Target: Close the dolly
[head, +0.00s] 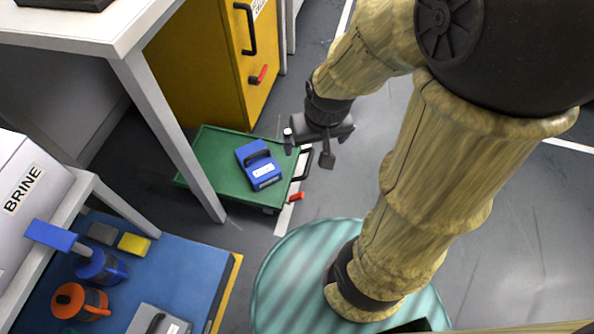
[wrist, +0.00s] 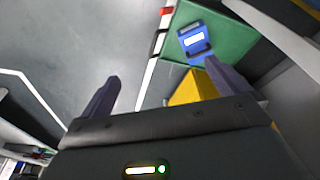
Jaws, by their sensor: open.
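The dolly (head: 213,172) is a low green platform on the floor at the left of centre in the head view. A blue case with a handle (head: 258,165) lies on it. A black handle (head: 304,164) and a red lever (head: 296,197) are on its right side. The dolly also shows at the top of the wrist view (wrist: 235,42). My gripper (head: 308,151) is open and appears empty, near the dolly's right edge and its black handle. In the wrist view its two fingers are spread apart (wrist: 163,88). I cannot tell whether it touches the handle.
A yellow cabinet (head: 210,65) with a black handle and red lever stands behind the dolly. A white table's leg (head: 168,135) stands at the dolly's left. A blue mat (head: 190,262) with tools lies lower left. Grey floor (head: 490,230) is open at right.

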